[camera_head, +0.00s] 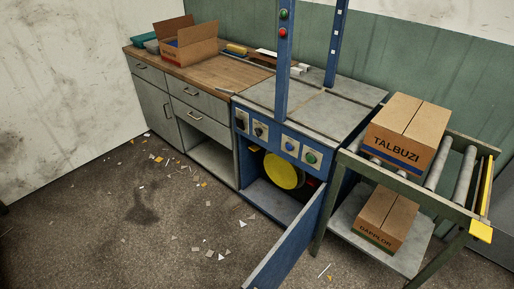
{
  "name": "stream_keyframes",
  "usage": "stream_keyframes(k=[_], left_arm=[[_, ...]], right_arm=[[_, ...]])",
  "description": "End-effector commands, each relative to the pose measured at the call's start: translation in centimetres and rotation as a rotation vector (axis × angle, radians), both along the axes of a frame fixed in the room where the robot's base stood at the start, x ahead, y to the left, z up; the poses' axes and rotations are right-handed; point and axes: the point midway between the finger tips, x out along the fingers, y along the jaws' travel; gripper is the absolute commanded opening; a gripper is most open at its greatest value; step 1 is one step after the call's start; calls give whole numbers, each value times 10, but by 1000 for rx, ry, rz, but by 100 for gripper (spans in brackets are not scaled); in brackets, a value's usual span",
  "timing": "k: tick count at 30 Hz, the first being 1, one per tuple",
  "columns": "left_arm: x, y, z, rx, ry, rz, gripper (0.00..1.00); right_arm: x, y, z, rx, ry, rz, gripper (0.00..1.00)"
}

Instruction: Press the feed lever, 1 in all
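The blue-framed feeder machine (237,155) stands in the middle, with a grey flat top. No part is clearly marked as the feed lever. A yellow disc (284,171) shows inside the open lower compartment. A yellow bar (482,190) and a yellow pad (481,232) sit at the right end of the roller stand. Neither gripper is in view.
The machine's blue door (285,247) hangs open into the floor space. The roller stand (455,205) holds a TALBUZI carton (395,153); another carton (389,217) lies on its shelf. A wood-topped counter (205,75) bears an open box (197,50). The floor at left has only scraps.

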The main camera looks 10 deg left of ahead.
Motion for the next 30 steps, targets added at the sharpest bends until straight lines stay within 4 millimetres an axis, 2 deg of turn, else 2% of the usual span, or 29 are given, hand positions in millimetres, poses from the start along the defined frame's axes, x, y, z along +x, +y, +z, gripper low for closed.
stream_keyframes(k=[7,8,10,11,30], left_arm=[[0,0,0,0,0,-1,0],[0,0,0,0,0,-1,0],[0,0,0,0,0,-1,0],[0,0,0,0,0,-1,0],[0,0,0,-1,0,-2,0]], right_arm=[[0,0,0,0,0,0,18],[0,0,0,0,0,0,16],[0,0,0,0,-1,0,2],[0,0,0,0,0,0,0],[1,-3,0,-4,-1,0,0]])
